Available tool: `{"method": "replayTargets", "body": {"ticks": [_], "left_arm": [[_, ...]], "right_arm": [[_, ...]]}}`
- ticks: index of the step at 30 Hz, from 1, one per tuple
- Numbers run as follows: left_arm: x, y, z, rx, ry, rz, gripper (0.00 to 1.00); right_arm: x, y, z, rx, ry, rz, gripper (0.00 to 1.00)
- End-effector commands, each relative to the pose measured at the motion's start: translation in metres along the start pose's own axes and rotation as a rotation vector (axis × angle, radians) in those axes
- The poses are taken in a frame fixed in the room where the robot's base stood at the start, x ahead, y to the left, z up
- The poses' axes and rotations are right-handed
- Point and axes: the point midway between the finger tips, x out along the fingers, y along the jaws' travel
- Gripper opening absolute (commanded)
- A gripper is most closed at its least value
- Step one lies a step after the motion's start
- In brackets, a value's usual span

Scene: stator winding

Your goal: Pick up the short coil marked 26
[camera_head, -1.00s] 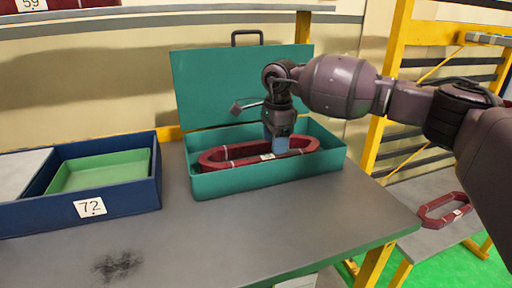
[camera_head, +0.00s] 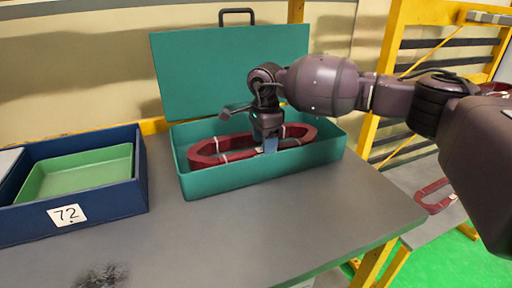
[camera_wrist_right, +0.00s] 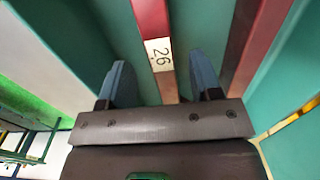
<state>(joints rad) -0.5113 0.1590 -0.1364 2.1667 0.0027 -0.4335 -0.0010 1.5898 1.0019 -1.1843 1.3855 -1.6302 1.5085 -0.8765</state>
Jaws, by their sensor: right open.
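The coil marked 26 is a dark red elongated loop (camera_head: 208,156) lying inside the open green box (camera_head: 235,177). In the right wrist view, one straight side of the coil (camera_wrist_right: 151,20) carries the white label 26 (camera_wrist_right: 158,54). My right gripper (camera_head: 268,147) is over the coil's front side inside the box. In the wrist view its two blue fingers (camera_wrist_right: 162,80) are open, one on each side of the labelled bar, with gaps between bar and fingers. The gripper hides the label in the head view. My left gripper is not in view.
The box's green lid (camera_head: 230,75) stands open behind it. A blue box marked 72 (camera_head: 110,203) with a green tray (camera_head: 75,172) is at the left. Another red coil (camera_head: 433,190) lies on a lower surface at the right.

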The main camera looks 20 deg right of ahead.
Motion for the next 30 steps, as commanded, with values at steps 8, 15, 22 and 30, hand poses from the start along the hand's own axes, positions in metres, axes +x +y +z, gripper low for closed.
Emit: {"method": "replayTargets", "body": {"ticks": [8, 15, 22, 30], "left_arm": [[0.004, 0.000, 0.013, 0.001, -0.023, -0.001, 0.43], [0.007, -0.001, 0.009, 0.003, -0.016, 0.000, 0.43], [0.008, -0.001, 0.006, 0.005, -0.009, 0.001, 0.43], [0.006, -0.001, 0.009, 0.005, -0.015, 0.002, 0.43]], "right_arm": [[0.039, 0.000, 0.003, -0.001, -0.001, 0.007, 0.58], [0.048, 0.000, 0.003, -0.001, 0.000, 0.000, 0.58], [0.047, 0.000, 0.003, -0.001, 0.000, 0.000, 0.40], [0.047, 0.000, 0.003, 0.000, 0.000, 0.001, 0.00]]}}
